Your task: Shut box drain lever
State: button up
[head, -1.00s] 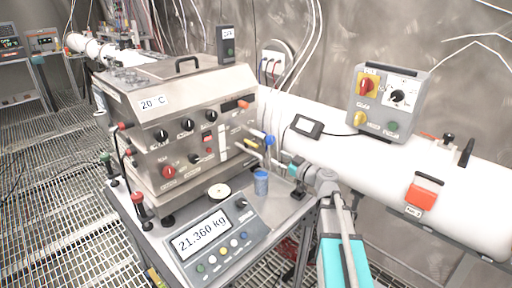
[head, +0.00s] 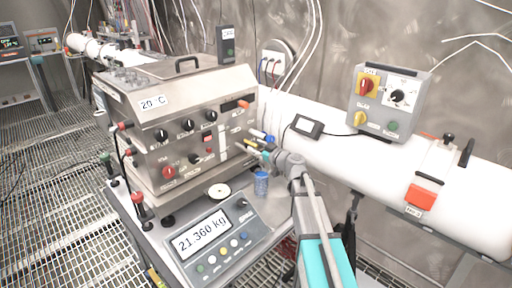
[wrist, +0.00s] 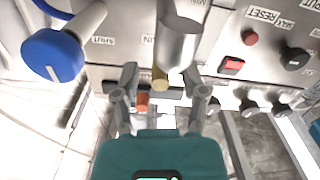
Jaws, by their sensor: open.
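The steel box (head: 180,125) stands on a bench, with several knobs and coloured-tipped levers on its front. My gripper (head: 266,154) is at the lower right of that front. In the wrist view my gripper (wrist: 163,88) is open, one finger on each side of a yellow-tipped lever (wrist: 160,78). I cannot tell whether they touch it. A blue-tipped lever (wrist: 53,55) is left of the fingers, near a "SHUT" label (wrist: 103,41). An orange tip (wrist: 142,102) shows between the fingers. No drain label is readable, so I cannot tell which lever is the drain lever.
A scale (head: 215,245) reading 21.360 kg and a blue can (head: 261,183) stand near my gripper. A white pipe (head: 350,160) runs behind my arm, with a grey control box (head: 388,100) above it. Bench space right of the can is partly clear.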

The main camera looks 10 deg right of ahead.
jog(key=shift+c, duration=0.2)
grip_shut()
